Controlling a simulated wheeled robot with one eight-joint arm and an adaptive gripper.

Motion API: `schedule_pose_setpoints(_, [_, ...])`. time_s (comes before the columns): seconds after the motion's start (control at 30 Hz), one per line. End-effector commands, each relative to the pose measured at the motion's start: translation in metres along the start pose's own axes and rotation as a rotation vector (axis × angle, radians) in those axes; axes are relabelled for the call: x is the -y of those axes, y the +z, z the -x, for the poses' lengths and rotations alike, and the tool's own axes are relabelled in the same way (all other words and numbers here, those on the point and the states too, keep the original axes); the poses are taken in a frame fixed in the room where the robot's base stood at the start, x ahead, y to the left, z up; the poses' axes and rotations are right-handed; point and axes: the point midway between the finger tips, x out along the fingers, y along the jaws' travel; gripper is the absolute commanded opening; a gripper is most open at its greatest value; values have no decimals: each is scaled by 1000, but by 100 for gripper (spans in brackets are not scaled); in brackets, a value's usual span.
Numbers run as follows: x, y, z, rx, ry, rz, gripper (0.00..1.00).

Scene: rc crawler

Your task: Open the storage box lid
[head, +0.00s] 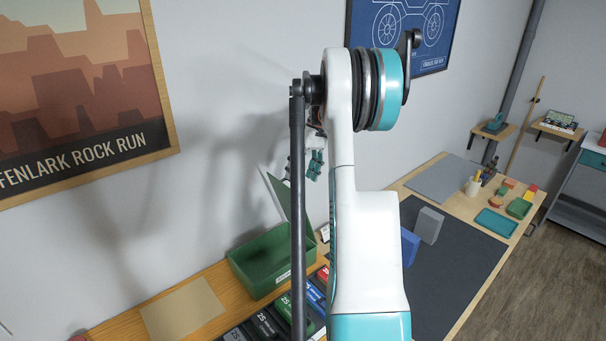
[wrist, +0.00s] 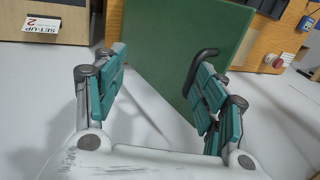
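The green storage box (head: 262,282) stands on the wooden bench, left of my arm. Its lid (head: 291,200) is raised, tilted up steeply from the box, and the box's inside shows. In the wrist view the lid (wrist: 180,45) is a large flat green panel behind my fingers. A black curved handle (wrist: 204,62) shows in front of it, beside my right finger; I cannot tell if they touch. My gripper (wrist: 160,82) is open, its teal fingers wide apart with nothing held between them. In the head view my gripper (head: 315,164) is small, close to the lid and partly hidden by my arm.
Several labelled 2S packs (head: 265,325) lie in front of the box, partly behind my arm. A tan board (head: 182,310) lies to the left. A dark mat (head: 450,265) with a grey block (head: 428,225) and a blue block (head: 408,246) is to the right. The wall is close behind.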

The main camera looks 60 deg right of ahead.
Motion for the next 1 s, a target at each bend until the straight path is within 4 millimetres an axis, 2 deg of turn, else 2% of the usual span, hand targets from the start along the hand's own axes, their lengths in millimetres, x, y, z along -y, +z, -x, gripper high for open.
schedule_pose_setpoints(0.43, [-3, 2, -1, 4, 7, -2, 42])
schedule_pose_setpoints(0.53, [-3, 2, 7, 3, 7, -3, 35])
schedule_pose_setpoints(0.6, [-3, 2, 17, 3, 6, -3, 28])
schedule_pose_setpoints(1.0, [2, 1, 96, 1, 2, 0, 28])
